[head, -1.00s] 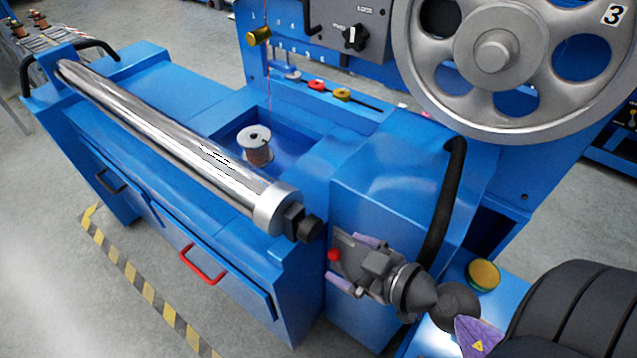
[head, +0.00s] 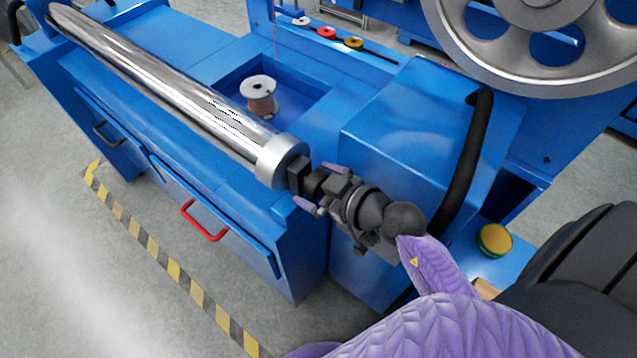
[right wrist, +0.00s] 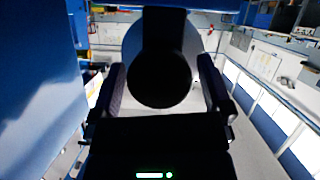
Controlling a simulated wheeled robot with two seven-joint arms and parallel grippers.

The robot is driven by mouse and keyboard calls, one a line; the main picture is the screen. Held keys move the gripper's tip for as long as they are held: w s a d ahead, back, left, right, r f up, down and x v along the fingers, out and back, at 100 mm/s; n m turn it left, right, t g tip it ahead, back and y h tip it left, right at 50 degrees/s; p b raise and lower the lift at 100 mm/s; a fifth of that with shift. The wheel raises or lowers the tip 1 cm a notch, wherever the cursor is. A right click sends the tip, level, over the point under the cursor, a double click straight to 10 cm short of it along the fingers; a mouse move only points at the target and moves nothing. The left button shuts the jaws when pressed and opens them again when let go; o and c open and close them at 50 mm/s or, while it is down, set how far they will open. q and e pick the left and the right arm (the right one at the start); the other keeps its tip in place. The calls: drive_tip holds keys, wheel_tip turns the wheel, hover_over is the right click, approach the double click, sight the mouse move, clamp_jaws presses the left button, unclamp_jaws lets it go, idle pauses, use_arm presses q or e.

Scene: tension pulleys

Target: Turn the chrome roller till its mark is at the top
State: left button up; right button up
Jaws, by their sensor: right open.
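The chrome roller (head: 160,82) lies across the blue machine, from the upper left to a pale end collar (head: 283,161) near the middle of the head view. Dark broken streaks show on its upper side; I cannot tell whether they are its mark or reflections. A black end knob (head: 298,177) sticks out beyond the collar. My right gripper (head: 319,186) is open at this end, one finger on each side of the knob. In the right wrist view the round black knob (right wrist: 160,80) sits between the spread fingers, apart from both. My left gripper is out of view.
A blue housing (head: 400,125) with a black handle (head: 470,150) stands right of my gripper. A large spoked wheel (head: 560,70) is at the upper right. A wire spool (head: 260,95) sits in a recess behind the roller. A red drawer handle (head: 203,222) is below.

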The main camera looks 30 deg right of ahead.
drive_tip(key=c, duration=1.1)
drive_tip(key=shift+r+n+p, duration=0.2)
drive_tip(key=shift+n+p, duration=0.1)
drive_tip(key=shift+p, duration=0.4)
drive_tip(key=shift+n+h+p, duration=0.5)
drive_tip(key=shift+n+p, duration=0.1)
drive_tip(key=shift+p, duration=0.6)
drive_tip(key=shift+f+n+t+h+p, duration=0.1)
drive_tip(key=shift+n+t+h+p, duration=0.3)
drive_tip(key=shift+n+t, duration=0.1)
drive_tip(key=shift+f+n, duration=0.1)
drive_tip(key=shift+n, duration=0.3)
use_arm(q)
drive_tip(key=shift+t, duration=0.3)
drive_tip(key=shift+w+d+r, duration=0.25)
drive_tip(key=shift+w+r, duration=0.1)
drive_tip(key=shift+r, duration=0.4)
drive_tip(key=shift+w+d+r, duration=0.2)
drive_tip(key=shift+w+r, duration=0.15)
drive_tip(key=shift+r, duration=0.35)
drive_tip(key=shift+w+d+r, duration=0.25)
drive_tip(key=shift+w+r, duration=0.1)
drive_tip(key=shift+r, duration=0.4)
use_arm(e)
drive_tip(key=shift+n+t+h, duration=0.4)
drive_tip(key=shift+n, duration=0.2)
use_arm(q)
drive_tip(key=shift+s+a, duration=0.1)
